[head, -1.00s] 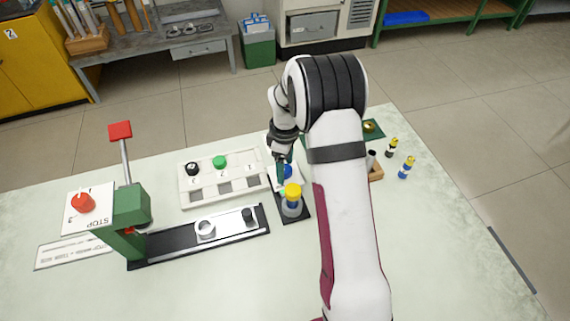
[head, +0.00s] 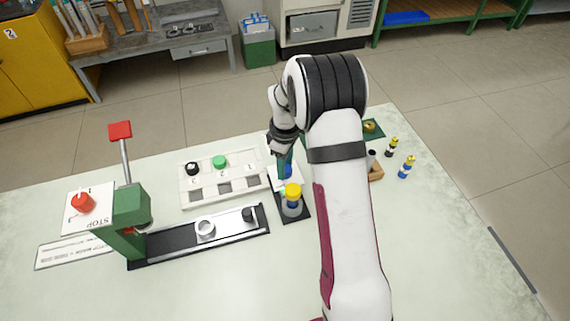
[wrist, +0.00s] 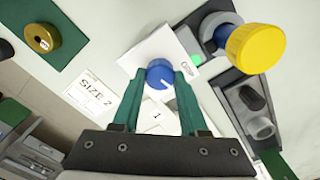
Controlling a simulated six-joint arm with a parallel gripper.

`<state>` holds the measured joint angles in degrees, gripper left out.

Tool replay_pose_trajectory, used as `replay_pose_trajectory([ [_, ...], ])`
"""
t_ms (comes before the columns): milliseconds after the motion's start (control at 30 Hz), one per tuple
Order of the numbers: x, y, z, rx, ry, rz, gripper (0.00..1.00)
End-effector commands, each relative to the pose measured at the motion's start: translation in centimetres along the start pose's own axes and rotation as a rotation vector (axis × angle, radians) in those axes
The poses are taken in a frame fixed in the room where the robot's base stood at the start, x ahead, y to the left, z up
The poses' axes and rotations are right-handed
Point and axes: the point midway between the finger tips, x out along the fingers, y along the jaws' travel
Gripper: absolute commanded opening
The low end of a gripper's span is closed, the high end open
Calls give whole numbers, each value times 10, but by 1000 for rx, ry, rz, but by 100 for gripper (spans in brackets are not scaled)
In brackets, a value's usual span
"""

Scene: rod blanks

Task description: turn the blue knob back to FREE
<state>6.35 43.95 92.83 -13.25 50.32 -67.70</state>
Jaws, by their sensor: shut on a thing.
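The blue knob (wrist: 160,75) sits on a small white plate (wrist: 150,48) in the wrist view. In the head view the knob (head: 287,172) is partly hidden by my gripper (head: 284,164). My gripper's two green fingers (wrist: 160,80) are closed on opposite sides of the knob. The lettering on the plate is too small and partly covered to read, so I cannot tell which mark the knob points to. A yellow-capped post (head: 292,195) stands right beside the plate, and its cap (wrist: 256,47) looms close in the wrist view. A small green light (wrist: 197,60) shows between them.
A white rack (head: 222,198) with black and green caps stands left of the knob. A black rail fixture (head: 180,247) and a green press (head: 130,205) with a red-topped lever lie further left. Small bottles (head: 406,167) stand at right. The front table is clear.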

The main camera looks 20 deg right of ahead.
Motion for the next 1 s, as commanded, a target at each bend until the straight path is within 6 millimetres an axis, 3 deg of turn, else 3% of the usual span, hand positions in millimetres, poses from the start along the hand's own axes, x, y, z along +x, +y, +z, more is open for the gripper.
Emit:
replay_pose_trajectory([
  [1000, -1, 1, 1, 935, 0, -1, 0],
])
